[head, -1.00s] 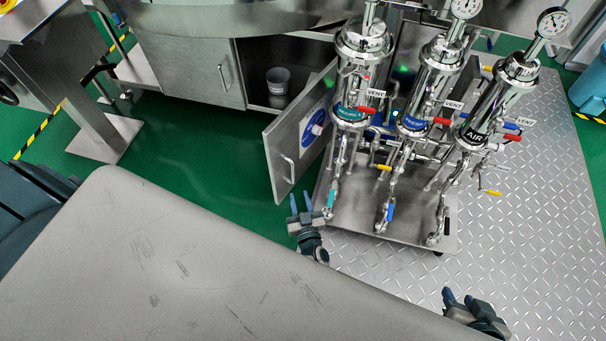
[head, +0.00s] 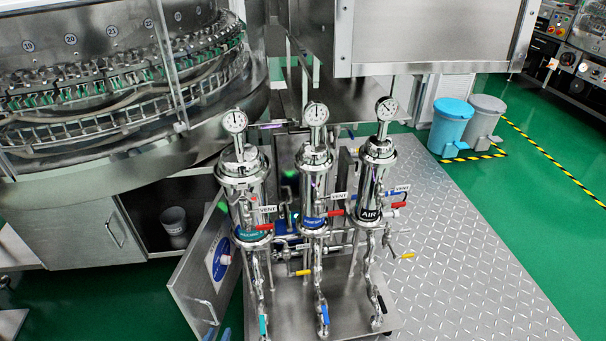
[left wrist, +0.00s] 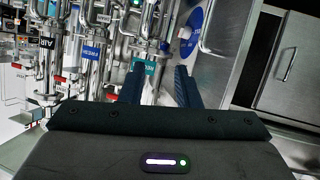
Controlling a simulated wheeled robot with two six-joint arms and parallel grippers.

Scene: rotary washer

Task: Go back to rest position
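My left gripper (head: 217,334) barely shows at the bottom edge of the head view, below the open cabinet door (head: 208,268). In the left wrist view, the two dark blue fingers of my left gripper (left wrist: 159,85) stand apart with nothing between them. The steel filter cylinders and the door lie beyond the fingertips. My right gripper is out of view.
Three steel filter housings with gauges, marked AIR (head: 370,205) at the right, stand on a steel platform. The rotary washer (head: 120,110) fills the upper left. Blue (head: 449,130) and grey (head: 484,125) bins stand at right. The diamond-plate floor (head: 460,270) is clear.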

